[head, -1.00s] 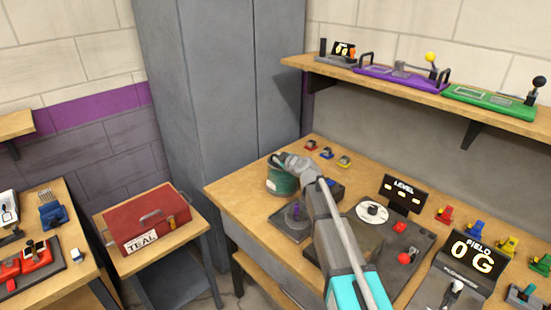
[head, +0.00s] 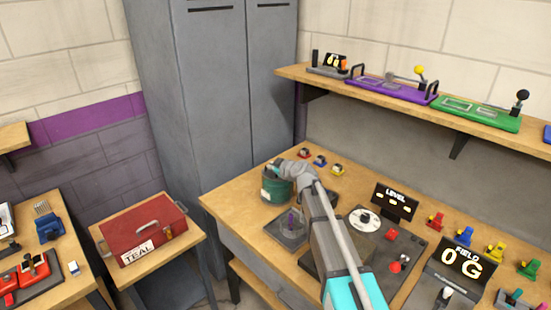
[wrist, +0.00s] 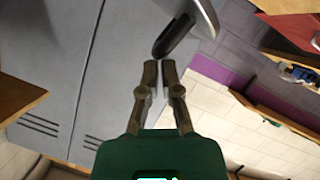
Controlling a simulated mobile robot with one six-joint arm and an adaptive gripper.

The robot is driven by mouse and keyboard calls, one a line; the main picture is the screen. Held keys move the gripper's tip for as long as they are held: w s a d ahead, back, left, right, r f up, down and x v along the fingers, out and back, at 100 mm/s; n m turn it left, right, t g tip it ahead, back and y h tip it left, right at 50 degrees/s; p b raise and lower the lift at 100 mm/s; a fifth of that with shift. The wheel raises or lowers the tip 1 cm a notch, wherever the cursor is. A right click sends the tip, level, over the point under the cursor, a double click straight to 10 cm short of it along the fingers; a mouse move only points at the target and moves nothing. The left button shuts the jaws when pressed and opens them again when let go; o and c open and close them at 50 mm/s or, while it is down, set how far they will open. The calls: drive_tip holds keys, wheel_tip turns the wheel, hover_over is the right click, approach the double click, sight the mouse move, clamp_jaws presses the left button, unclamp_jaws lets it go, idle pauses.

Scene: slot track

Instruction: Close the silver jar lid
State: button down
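My gripper (wrist: 159,66) shows in the wrist view with its two fingertips close together and nothing visible between them. In the head view, its fingertips are hidden behind the end of my arm, beside a dark green rounded body (head: 276,188). A dark rounded piece with a silver-grey edge (wrist: 178,36) is just beyond the fingertips; it may be the jar lid, but I cannot tell, nor whether the fingers touch it.
Grey lockers (head: 205,90) stand behind. A red toolbox (head: 143,230) sits on a side table. A shelf above holds devices.

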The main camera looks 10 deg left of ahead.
drive_tip(key=shift+s+d+r+g+p, duration=0.1)
drive_tip(key=shift+s+r+g+p, duration=0.05)
drive_tip(key=shift+r+p, duration=0.5)
drive_tip(key=shift+s+d+r+g+p, duration=0.1)
drive_tip(key=shift+s+r+g+p, duration=0.05)
drive_tip(key=shift+r+p, duration=0.4)
drive_tip(key=s+d+r+m+g+h+p, duration=0.1)
drive_tip(key=d+r+m+g+p, duration=0.3)
drive_tip(key=r+p, duration=0.5)
drive_tip(key=s+d+p, duration=0.1)
drive_tip(key=d+p, duration=0.1)
drive_tip(key=p, duration=0.3)
drive_tip(key=shift+d+r+h, duration=0.15)
drive_tip(key=shift+d+h, duration=0.25)
drive_tip(key=b+x, duration=0.7)
drive_tip(key=x, duration=0.3)
drive_tip(key=shift+f, duration=0.35)
drive_tip(key=shift+s+a+f+b, duration=0.1)
drive_tip(key=shift+s+f+b, duration=0.05)
drive_tip(key=shift+f+b, duration=1.6)
